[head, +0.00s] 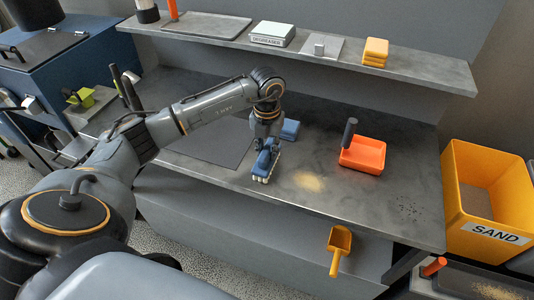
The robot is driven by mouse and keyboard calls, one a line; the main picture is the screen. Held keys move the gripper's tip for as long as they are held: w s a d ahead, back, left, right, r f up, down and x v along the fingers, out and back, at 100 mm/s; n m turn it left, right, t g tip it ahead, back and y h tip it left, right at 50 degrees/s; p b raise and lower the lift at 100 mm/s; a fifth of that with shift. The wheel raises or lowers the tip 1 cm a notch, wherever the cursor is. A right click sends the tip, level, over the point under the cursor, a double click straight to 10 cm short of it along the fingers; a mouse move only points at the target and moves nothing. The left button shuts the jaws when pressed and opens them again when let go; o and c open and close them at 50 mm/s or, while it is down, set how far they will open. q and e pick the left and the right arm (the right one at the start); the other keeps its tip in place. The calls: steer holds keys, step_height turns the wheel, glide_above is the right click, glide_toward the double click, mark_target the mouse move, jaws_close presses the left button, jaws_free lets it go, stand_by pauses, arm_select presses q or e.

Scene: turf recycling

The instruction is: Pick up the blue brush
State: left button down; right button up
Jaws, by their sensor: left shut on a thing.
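The blue brush (265,165) has pale bristles along its lower edge. It is at the middle of the grey workbench (390,205), under my left gripper (264,143). My left gripper points down and is shut on the upper part of the brush, partly covering it. I cannot tell whether the bristles touch the bench top. My right gripper is not in view.
A blue block (290,129) lies just behind the gripper. An orange dustpan (363,155) with a dark handle stands to the right, past a patch of sand (309,181). A yellow scoop (339,243) hangs at the front edge. A yellow sand bin (460,205) stands at right.

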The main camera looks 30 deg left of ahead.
arm_select(q)
steer(key=shift+r+b, duration=0.4)
steer(key=shift+r, duration=0.2)
steer(key=shift+w+r+b, duration=0.1)
steer(key=shift+r+b, duration=0.4)
steer(key=shift+r, duration=0.25)
steer(key=s+d+r+b, duration=0.2)
steer(key=s+d+r, duration=0.6)
steer(key=s+r, duration=0.2)
steer(key=shift+s+d+r, duration=0.15)
steer(key=shift+s+d, duration=0.15)
steer(key=shift+s, duration=0.4)
